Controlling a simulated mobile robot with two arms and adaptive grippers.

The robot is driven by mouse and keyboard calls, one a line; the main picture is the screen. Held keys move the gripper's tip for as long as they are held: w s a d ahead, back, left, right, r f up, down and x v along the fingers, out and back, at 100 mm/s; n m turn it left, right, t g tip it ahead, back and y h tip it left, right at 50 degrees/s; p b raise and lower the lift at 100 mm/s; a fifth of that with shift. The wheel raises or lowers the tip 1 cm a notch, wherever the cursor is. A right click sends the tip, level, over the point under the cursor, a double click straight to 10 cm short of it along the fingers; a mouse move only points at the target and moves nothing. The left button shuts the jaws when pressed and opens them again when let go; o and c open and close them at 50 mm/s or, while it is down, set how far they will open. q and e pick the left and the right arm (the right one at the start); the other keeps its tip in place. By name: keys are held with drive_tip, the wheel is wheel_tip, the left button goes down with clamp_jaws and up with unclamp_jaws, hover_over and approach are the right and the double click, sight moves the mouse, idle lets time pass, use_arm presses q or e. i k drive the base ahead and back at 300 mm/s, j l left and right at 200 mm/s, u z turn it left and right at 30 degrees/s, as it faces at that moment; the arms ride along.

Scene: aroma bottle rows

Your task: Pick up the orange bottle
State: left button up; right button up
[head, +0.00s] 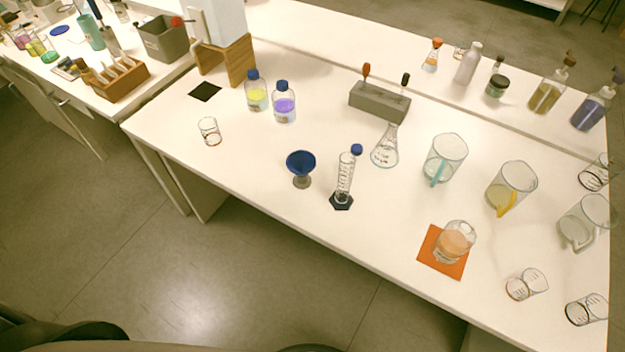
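A clear, rounded glass vessel with pale orange contents (455,243) stands upright on an orange square mat (434,262) near the front edge of the white table, right of centre. I cannot make out a cap on it. At the back of the table, a small conical flask with an orange top (431,58) stands among other bottles. Neither of my grippers is in view, and nothing touches the orange vessel.
Beakers (525,284) and large jugs (511,188) stand right of and behind the mat. A measuring cylinder (345,178), a blue funnel (301,166), and blue-capped bottles (284,106) stand to the left. The table front (270,210) left of the mat is clear.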

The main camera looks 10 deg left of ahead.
sight(457, 236)
drive_tip(key=l+z, duration=0.15)
drive_tip(key=z, duration=0.25)
drive_tip(key=l+z, duration=0.2)
drive_tip(key=z, duration=0.2)
drive_tip(key=j+z, duration=0.6)
drive_tip(key=z, duration=0.25)
drive_tip(key=k+l, duration=0.05)
